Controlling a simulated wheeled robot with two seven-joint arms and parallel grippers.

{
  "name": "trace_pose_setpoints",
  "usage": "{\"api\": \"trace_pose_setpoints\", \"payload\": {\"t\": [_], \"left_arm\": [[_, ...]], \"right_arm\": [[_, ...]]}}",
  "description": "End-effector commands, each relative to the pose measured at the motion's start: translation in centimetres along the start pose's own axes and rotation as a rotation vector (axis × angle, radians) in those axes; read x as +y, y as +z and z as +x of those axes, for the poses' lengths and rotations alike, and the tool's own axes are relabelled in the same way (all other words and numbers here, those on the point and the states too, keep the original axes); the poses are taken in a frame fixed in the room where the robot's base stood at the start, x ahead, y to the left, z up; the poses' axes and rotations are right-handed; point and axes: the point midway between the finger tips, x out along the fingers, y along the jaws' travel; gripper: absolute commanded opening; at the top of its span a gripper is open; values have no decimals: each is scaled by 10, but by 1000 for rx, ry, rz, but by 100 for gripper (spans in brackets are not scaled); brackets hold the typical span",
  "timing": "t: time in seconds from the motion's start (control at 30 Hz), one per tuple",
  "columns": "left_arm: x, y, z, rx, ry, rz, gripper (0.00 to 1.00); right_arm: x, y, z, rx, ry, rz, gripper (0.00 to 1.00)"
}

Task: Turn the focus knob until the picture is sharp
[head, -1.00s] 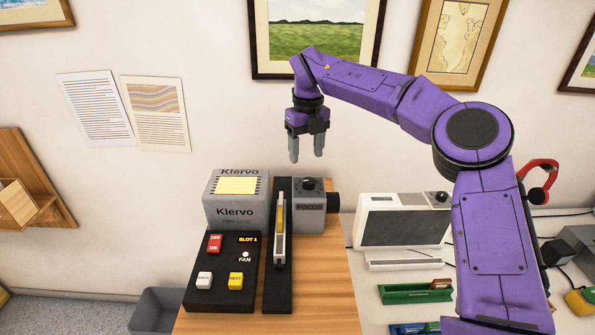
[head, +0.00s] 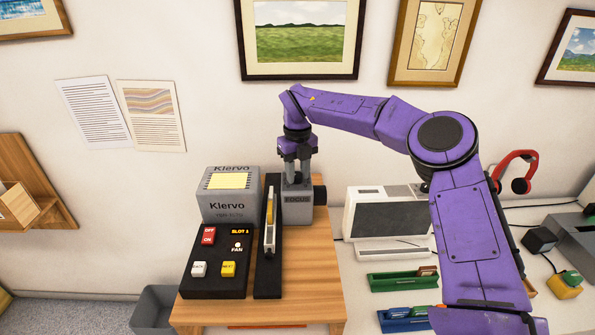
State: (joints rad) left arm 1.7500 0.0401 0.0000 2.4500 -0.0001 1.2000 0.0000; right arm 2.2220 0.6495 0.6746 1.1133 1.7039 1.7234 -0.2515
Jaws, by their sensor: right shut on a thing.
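The slide projector (head: 229,208), grey and marked Klervo, stands on a small wooden table. Its grey focus block (head: 297,210), labelled FOCUS, is at its right, with a dark lens barrel (head: 320,195) on the right side. My right gripper (head: 297,180) points straight down onto the top of this block, shut on the focus knob, which its fingers hide. No projected picture shows in this view. My left gripper is not in view.
A black control panel (head: 215,277) with red, white and yellow buttons lies in front, beside a black slide tray (head: 266,285). A white device with a dark screen (head: 388,222) stands to the right. Framed prints hang behind.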

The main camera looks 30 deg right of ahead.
Motion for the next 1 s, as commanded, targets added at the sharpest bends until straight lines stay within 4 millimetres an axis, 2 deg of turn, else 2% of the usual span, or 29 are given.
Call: {"api": "trace_pose_setpoints", "payload": {"t": [0.67,1.0], "left_arm": [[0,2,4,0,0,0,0],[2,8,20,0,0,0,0]], "right_arm": [[-1,1,0,-8,-2,29,5],[0,2,2,-10,-2,193,5]]}}
